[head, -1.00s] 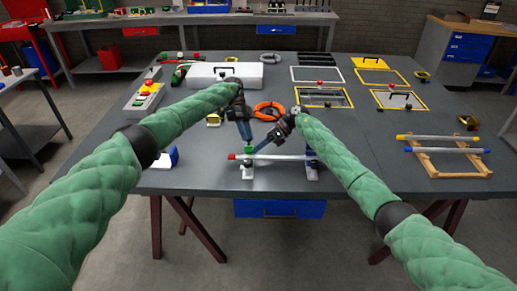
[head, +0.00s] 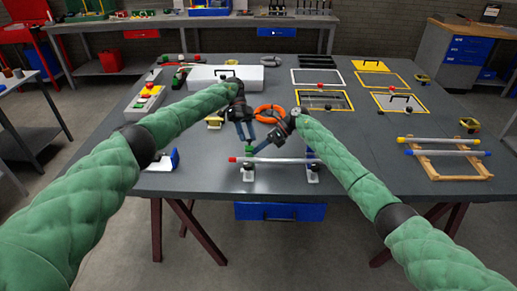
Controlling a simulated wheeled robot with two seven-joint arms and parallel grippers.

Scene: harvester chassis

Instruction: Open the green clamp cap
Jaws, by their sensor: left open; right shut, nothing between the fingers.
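The green clamp cap (head: 249,153) is small and sits at the top of the left white clamp stand (head: 248,173), near the table's front edge. A pale rod (head: 280,160) with a red left end lies across this stand and the right stand (head: 312,173). My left gripper (head: 246,139) is open and empty, pointing down just above and behind the cap. My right gripper (head: 256,150) is shut and empty, slanting down to the left with its tip close beside the cap. Whether it touches the cap, and how far the cap is open, I cannot tell.
An orange coil (head: 269,112) lies behind the grippers. A white case (head: 225,77) stands farther back. A blue-and-white holder (head: 165,161) is on the left. A wooden rack (head: 452,163) with two rods stands on the right. The table between stand and rack is clear.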

